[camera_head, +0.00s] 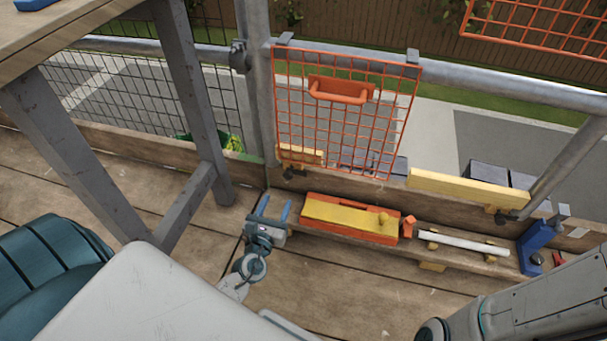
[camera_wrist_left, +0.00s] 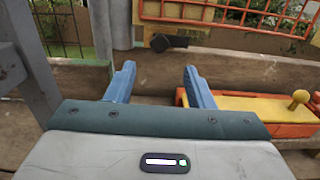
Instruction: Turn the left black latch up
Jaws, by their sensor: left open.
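The left black latch (camera_head: 293,172) is on the wooden toe board below the left end of the orange mesh panel. In the left wrist view the latch (camera_wrist_left: 168,42) lies roughly level, its bar pointing sideways, just below a yellow strip. My left gripper (camera_head: 273,208) has its two blue fingers apart with nothing between them. In the left wrist view the gripper (camera_wrist_left: 158,75) points at the board, with the latch beyond and above the fingertips, not touching. A second black latch (camera_head: 505,216) sits farther right under a yellow bar. My right gripper is not in view.
A white tube (camera_head: 462,242) and a blue clamp (camera_head: 530,247) are farther right. A grey trestle leg (camera_head: 187,95) stands at left. The orange mesh panel (camera_head: 343,110) hangs above.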

